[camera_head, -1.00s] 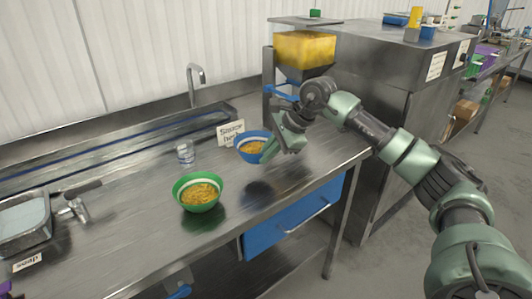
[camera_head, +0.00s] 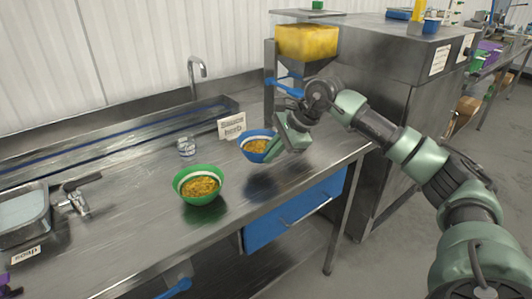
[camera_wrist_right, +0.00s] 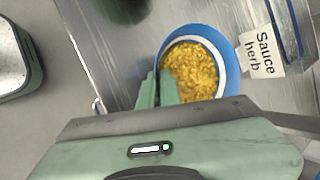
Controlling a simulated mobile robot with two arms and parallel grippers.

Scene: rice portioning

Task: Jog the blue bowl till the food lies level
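My right gripper (camera_head: 274,152) is at the bowl's right side. In the right wrist view its green fingers (camera_wrist_right: 158,90) are close together across the rim, one inside and one outside, shut on the bowl's wall. Whether the bowl's base touches the counter is hard to tell. My left gripper is not in view.
A green bowl (camera_head: 199,201) of similar food stands front left of the blue one. A clear glass (camera_head: 186,146) and a "Sauce herb" sign (camera_head: 232,126) stand behind. A dispenser with a yellow hopper (camera_head: 306,42) rises at the back right. The counter's front edge is close.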

